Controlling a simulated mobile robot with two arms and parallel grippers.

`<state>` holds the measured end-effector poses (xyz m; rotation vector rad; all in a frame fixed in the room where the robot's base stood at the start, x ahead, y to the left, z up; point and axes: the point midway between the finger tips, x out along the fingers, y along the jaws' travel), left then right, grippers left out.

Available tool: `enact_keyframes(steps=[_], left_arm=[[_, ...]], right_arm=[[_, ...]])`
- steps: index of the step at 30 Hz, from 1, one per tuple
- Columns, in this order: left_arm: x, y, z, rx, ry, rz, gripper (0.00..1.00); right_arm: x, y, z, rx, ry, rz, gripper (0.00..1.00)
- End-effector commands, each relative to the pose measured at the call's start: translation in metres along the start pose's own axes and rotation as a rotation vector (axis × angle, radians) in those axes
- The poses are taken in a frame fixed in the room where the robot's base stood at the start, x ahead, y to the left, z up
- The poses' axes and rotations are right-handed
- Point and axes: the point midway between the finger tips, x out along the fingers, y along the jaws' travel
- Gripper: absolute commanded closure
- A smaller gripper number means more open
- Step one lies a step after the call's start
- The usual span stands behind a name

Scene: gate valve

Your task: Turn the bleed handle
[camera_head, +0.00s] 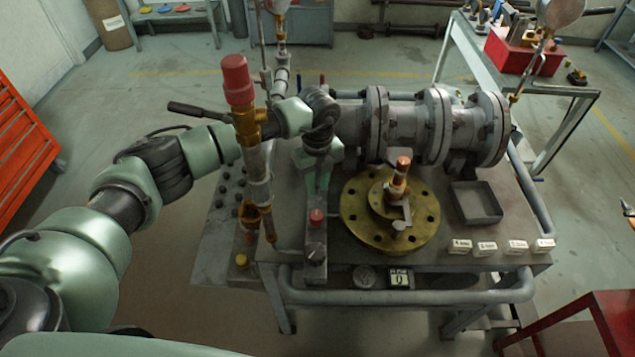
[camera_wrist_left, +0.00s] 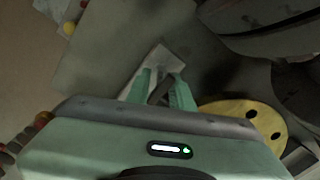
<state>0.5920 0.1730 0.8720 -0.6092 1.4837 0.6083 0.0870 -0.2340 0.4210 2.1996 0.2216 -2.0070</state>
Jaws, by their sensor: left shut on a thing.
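My left gripper (camera_head: 317,188) reaches down over the narrow grey control strip (camera_head: 316,262) on the bench. In the left wrist view its pale green fingers (camera_wrist_left: 165,92) are closed around a small dark handle (camera_wrist_left: 160,92). The fingers and wrist hide most of this handle in the head view. I cannot tell for sure that it is the bleed handle, or its angle. A red button (camera_head: 316,216) and a dark knob (camera_head: 315,250) sit on the strip in front of the gripper.
A brass flange (camera_head: 365,222) with a red-topped fitting (camera_head: 401,176) stands right of the gripper. A vertical brass valve with a red cap (camera_head: 237,80) stands left, close to my forearm. The grey flanged pipe (camera_head: 411,122) runs behind. An empty tray (camera_head: 477,203) lies right.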

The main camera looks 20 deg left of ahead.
Motion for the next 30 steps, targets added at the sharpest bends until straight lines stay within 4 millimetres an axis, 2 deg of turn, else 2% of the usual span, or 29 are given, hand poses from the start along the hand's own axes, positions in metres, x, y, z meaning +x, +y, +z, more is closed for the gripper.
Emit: enact_keyframes(steps=[2,3,5,17,30], left_arm=[[0.000,0.000,0.000,-0.005,0.001,0.000,1.00],[0.000,0.000,0.000,-0.005,0.001,0.000,0.72],[0.000,0.000,0.000,-0.004,0.001,0.000,0.56],[-0.005,0.000,0.000,0.000,0.000,-0.001,0.54],[-0.069,0.000,0.001,-0.002,-0.001,-0.002,0.54]], right_arm=[[0.000,0.001,0.000,0.000,0.000,0.001,0.64],[0.000,0.001,0.000,0.000,0.000,0.001,0.64],[0.000,0.001,0.000,-0.001,0.000,0.002,0.64],[0.002,0.002,0.000,0.000,0.000,0.002,0.64],[0.017,0.002,0.002,0.000,0.000,0.002,0.64]])
